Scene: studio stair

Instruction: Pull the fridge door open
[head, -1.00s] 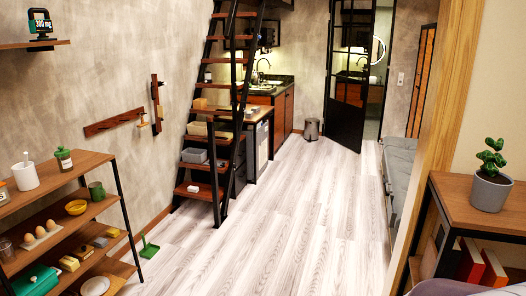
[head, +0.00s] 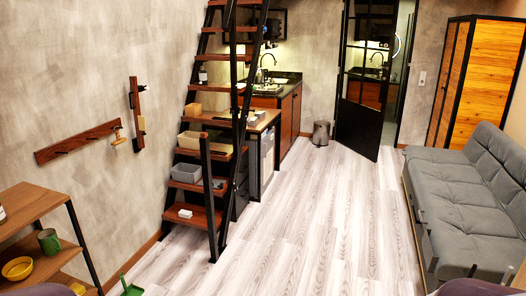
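No fridge can be made out for certain in the head view. A grey-fronted appliance (head: 267,152) stands under the wooden counter behind the stair, its front turned to the right. It looks shut, and I cannot tell whether it is the fridge. The stair partly hides the space beside it.
The steep black stair (head: 211,185) with wooden treads stands at left centre. A shelf (head: 32,210) is at lower left, a grey sofa (head: 465,200) at right. A bin (head: 321,133) stands near the glass door (head: 358,125). The pale floor (head: 310,215) between is clear.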

